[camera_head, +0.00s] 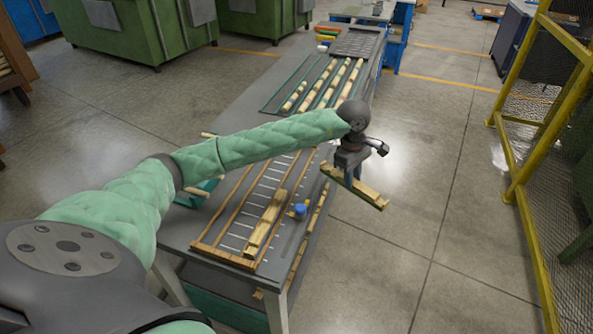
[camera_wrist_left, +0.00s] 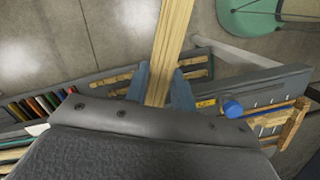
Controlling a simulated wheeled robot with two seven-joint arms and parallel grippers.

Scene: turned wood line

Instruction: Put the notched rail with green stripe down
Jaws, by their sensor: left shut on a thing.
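The notched rail with green stripe (camera_head: 371,197) is a pale wooden bar with a green edge. My left gripper (camera_head: 350,178) is shut on it and holds it in the air past the right edge of the grey workbench (camera_head: 233,110). In the left wrist view the pale rail (camera_wrist_left: 173,40) runs up between the two blue-grey fingers (camera_wrist_left: 160,88). The gripper hides part of the rail, and I cannot make out its notches. My right gripper is in neither view.
A wooden frame (camera_head: 225,212) with white marks lies on the near bench, with pale rails (camera_head: 265,225) in it and a blue-capped thing (camera_head: 300,210) beside it. Several rails lie in a green-edged rack (camera_head: 285,82) farther back. Yellow fencing (camera_head: 510,180) stands right; floor between is clear.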

